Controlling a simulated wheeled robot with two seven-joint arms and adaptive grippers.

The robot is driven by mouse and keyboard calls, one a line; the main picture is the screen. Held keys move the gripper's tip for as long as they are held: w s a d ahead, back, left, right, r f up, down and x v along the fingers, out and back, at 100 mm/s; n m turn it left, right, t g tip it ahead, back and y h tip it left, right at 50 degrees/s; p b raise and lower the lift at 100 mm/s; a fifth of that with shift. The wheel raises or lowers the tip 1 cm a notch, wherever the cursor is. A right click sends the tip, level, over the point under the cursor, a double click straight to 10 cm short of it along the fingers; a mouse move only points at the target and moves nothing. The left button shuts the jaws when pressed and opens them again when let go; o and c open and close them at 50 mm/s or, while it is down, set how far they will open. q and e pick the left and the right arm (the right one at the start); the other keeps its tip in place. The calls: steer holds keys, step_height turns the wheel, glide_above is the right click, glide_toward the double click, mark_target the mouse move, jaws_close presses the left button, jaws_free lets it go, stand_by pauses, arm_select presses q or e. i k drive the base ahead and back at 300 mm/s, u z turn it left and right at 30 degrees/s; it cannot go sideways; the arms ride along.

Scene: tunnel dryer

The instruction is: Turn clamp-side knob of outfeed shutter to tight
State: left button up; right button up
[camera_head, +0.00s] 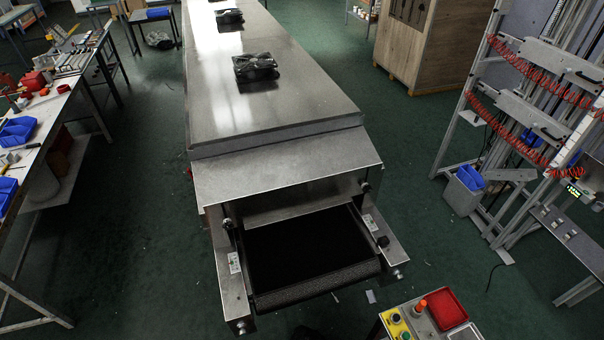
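The tunnel dryer (262,95) is a long metal housing running away from me. Its outfeed end has a sloped metal hood (285,172) with an opening below it. A small knob (366,187) sits at the right of the opening, and another knob (227,224) sits at the left. A black knob (383,242) stands on the right side rail, beside a white label (370,223). I cannot tell which is the clamp-side knob, or how tight any is. The shutter is not clearly distinguishable. Neither of my grippers is in view.
A black conveyor belt (308,252) comes out between two metal side rails. A control box (432,318) with a red tray stands at front right. A workbench (50,105) is at left, a metal frame (520,120) at right.

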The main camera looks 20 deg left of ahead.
mark_target(228, 225)
steer(key=z, duration=0.3)
steer(key=k, duration=0.25)
steer(key=u, duration=0.7)
steer(key=i, duration=0.15)
steer(key=u, duration=0.25)
